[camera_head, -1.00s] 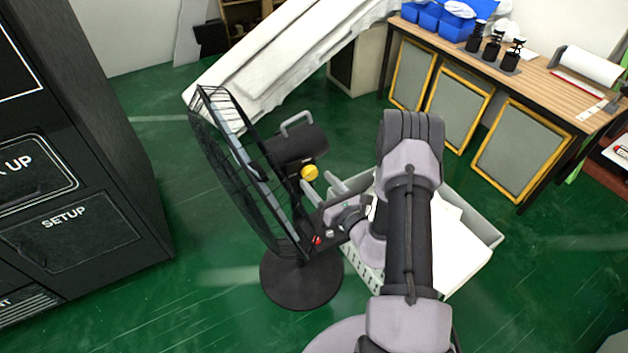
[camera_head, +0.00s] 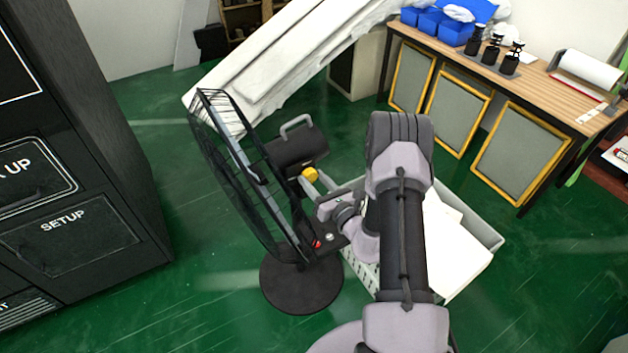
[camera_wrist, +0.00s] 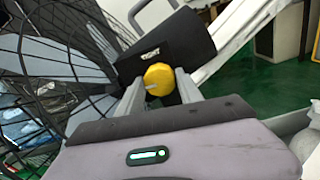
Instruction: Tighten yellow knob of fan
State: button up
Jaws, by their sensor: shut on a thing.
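The black fan (camera_head: 235,170) stands on the green floor on a round black base (camera_head: 301,287), with its cage facing left. Its yellow knob (camera_head: 310,174) is on the side of the fan head, below the black motor housing (camera_head: 296,148). In the wrist view the yellow knob (camera_wrist: 159,77) sits between the two grey fingers of my gripper (camera_wrist: 159,86). The fingers are closed around the knob, one on each side. In the head view my gripper (camera_head: 313,180) reaches the knob from the right, and my arm hides part of the area behind it.
A grey crate (camera_head: 487,232) with white contents stands on the floor behind my arm. A black cabinet (camera_head: 75,150) is at the left. A wooden table (camera_head: 540,88) with dark bottles and blue bins is at the back right. Green floor is open around the fan base.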

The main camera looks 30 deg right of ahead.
jog(key=m+p, duration=0.1)
jog(key=m, duration=0.3)
jog(key=shift+m, duration=0.4)
jog(key=m+p, duration=0.1)
jog(key=m, duration=0.3)
jog(key=shift+f+m+p, duration=0.1)
jog(key=shift+m+p, duration=0.25)
jog(key=shift+m, duration=0.05)
jog(key=m, duration=0.2)
jog(key=m+p, duration=0.1)
jog(key=m, duration=0.1)
jog(key=shift+a+m+t+h, duration=0.1)
jog(key=shift+m+t+h, duration=0.2)
jog(key=shift+f+m+p, duration=0.1)
jog(key=shift+m+p, duration=0.3)
jog(key=shift+m, duration=1.6)
jog(key=o, duration=1.4)
